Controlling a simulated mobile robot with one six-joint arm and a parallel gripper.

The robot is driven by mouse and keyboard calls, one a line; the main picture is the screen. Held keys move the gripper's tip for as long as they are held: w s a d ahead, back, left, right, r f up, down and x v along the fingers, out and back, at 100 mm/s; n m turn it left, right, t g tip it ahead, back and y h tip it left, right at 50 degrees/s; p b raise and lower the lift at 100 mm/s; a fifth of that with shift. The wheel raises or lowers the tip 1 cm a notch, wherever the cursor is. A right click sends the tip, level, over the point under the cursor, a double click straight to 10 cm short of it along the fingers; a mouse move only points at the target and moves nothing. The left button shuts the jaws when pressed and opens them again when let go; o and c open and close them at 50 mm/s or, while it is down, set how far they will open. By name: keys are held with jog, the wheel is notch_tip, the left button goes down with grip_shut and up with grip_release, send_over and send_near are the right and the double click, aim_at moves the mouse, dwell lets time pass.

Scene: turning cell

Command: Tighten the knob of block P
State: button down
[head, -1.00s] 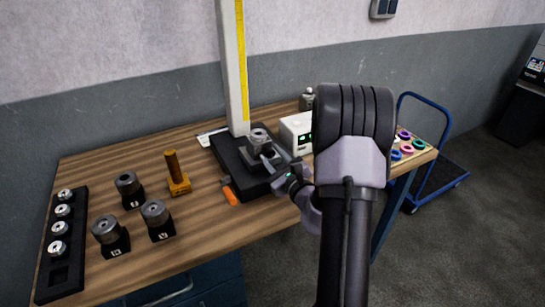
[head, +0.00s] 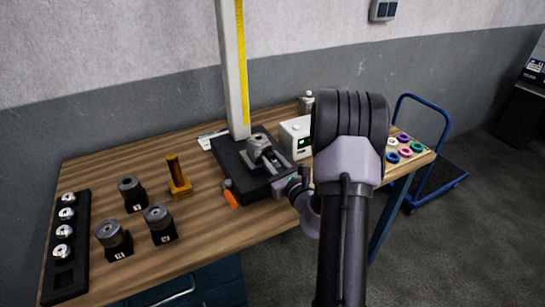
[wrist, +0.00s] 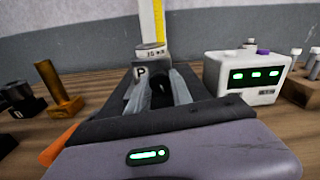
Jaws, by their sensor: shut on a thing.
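Block P (wrist: 141,71) is a dark block with a white letter P on its face and a round grey knob (wrist: 154,50) on top. It stands upright on the black base (head: 226,156) of the tall measuring column; the block's knob also shows in the head view (head: 259,142). My gripper (wrist: 161,78) reaches in from the front right, low against the block. Its two fingers are shut on block P, below the knob. The exact contact at the fingertips is partly hidden.
The column (head: 233,70) rises right behind the block. A white box with green displays (head: 296,137) stands to the right. An orange post (head: 175,172), several knobbed blocks (head: 114,238) and a black rack (head: 68,285) stand left. Coloured rings (head: 405,152) lie far right.

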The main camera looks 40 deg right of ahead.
jog(key=shift+m+p, duration=1.2)
jog(key=shift+m, duration=0.7)
jog(key=c, duration=1.4)
grip_release()
jog(key=p+v, duration=0.3)
jog(key=v, duration=1.4)
jog(key=shift+s, duration=0.25)
